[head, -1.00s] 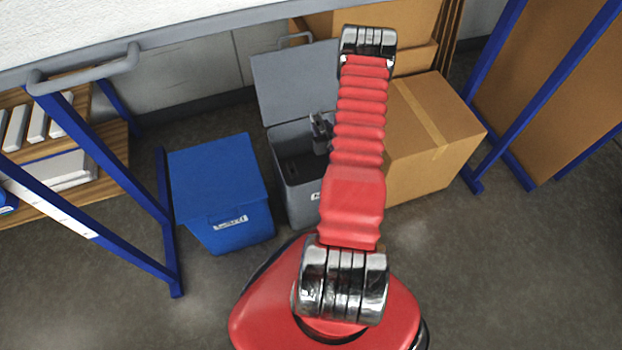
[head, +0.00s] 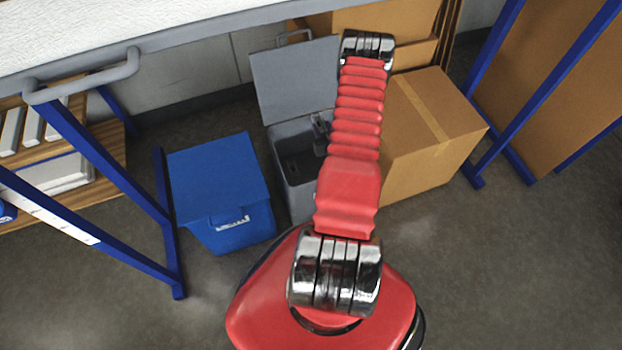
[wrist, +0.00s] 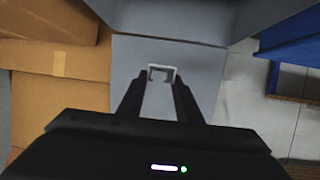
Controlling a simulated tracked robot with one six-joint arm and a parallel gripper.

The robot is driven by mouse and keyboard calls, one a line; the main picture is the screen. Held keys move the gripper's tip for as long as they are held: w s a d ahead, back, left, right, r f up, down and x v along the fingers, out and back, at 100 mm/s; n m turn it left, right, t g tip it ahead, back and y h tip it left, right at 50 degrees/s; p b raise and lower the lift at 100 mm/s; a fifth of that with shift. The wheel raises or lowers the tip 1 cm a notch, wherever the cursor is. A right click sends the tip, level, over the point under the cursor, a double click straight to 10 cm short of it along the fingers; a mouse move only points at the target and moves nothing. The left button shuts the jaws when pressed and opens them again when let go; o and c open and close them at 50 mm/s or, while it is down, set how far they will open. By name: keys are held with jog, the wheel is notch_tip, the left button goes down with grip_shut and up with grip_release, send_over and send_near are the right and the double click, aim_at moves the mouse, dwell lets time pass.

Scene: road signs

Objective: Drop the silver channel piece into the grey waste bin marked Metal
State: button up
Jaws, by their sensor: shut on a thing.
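The silver channel piece (wrist: 161,72) is a small U-shaped profile. In the wrist view it sits between the fingertips of my gripper (wrist: 160,84), which is shut on it. The grey waste bin (head: 299,200) stands on the floor with its lid (head: 294,78) raised at the back; the lid also fills the middle of the wrist view (wrist: 190,60). In the head view my gripper (head: 320,133) is over the right part of the bin's opening, partly hidden by my red arm. The arm also covers the bin's right side, and no label on it is readable.
A lidded blue bin (head: 218,185) stands left of the grey bin. A cardboard box (head: 430,130) stands close on its right. Floor in front is clear.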

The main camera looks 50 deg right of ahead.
jog(key=shift+f, duration=2.55)
jog(key=o, duration=1.2)
jog(key=shift+c, duration=0.2)
jog(key=v, duration=1.3)
jog(key=shift+s+a+r, duration=0.2)
jog(key=shift+s, duration=0.1)
